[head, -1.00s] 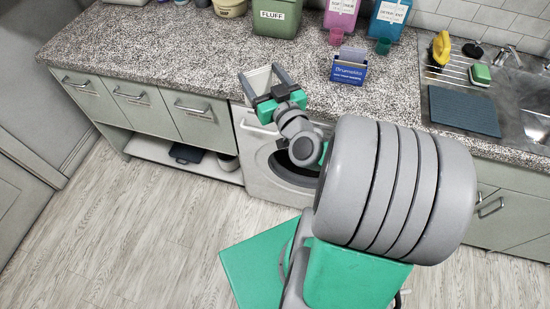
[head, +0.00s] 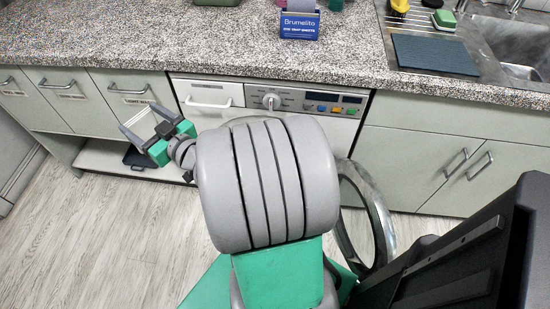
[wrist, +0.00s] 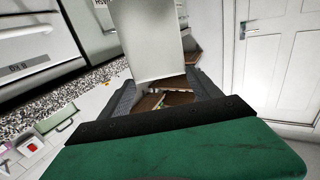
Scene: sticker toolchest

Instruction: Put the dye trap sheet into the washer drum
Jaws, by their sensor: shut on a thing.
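My gripper (head: 139,118) is shut on the dye trap sheet, a thin pale sheet (wrist: 148,40) that stands out from between the fingers in the wrist view. In the head view the gripper is in front of the drawers left of the washer, below the counter edge. The washer (head: 240,95) is under the counter, with a dial and coloured buttons on its front. Its round door (head: 372,225) appears swung open to the right. The drum is hidden behind my arm.
A blue Brumelito box (head: 300,22) stands on the speckled counter (head: 200,48). A dark mat (head: 433,55) lies beside the sink at right. A low open shelf (head: 110,160) is under the left drawers. The floor at left is clear.

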